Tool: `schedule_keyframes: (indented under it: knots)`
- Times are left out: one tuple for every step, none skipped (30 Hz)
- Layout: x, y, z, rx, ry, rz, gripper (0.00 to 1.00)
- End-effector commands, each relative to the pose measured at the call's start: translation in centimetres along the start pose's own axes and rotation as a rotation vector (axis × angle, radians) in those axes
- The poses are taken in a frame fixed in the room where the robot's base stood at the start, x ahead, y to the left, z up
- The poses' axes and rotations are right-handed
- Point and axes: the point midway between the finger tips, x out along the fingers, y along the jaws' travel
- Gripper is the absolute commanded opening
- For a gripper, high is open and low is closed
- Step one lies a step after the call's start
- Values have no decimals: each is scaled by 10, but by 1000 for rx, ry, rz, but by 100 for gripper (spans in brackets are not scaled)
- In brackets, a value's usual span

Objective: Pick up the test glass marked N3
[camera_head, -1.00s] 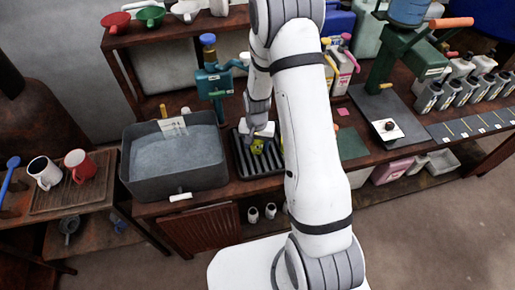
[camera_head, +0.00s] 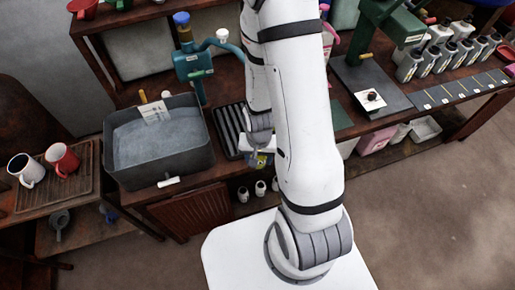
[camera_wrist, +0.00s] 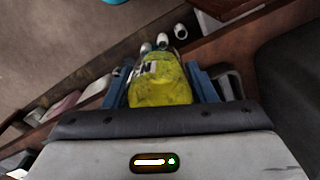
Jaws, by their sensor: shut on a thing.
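A yellow test glass (camera_wrist: 160,88) with a white label sits between the blue fingers of my gripper (camera_wrist: 160,84) in the wrist view. The label has dark marks that I cannot read. My gripper is shut on the glass. In the head view my gripper (camera_head: 261,158) is by the bench's front edge, in front of the black ribbed rack (camera_head: 229,128). My arm hides part of the glass and part of the bench there.
A grey basin (camera_head: 196,180) stands left of the rack, with a teal tap (camera_head: 188,62) behind it. A red mug (camera_head: 63,157) and a white mug (camera_head: 26,170) stand at left. Small white vessels (camera_head: 260,188) sit on the low shelf. Open floor (camera_head: 430,215) lies at right.

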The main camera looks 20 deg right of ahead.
Motion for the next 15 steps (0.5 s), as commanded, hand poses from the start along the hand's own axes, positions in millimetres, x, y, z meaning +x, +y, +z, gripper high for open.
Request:
schedule_keyframes:
  knots:
    - [-7, 1, 2, 0, -5, 2, 28]
    - [-7, 2, 4, 0, -6, 3, 28]
    - [-8, 2, 5, 0, -6, 2, 28]
    - [-8, 3, 6, 0, -6, 3, 28]
    - [-8, 4, 7, 0, -6, 3, 28]
    - [-8, 5, 9, 0, -6, 2, 28]
    - [-8, 5, 10, 0, -6, 3, 28]
    - [-8, 6, 11, 0, -6, 2, 28]
    - [-7, 7, 13, 0, -5, 2, 28]
    - [-7, 7, 14, 0, -5, 2, 28]
    - [-7, 8, 16, 0, -5, 2, 28]
    - [-6, 9, 17, 0, -4, 2, 28]
    - [-6, 9, 18, 0, -4, 2, 28]
    - [-5, 10, 19, 0, -3, 1, 28]
    - [-5, 10, 20, 0, -3, 1, 28]
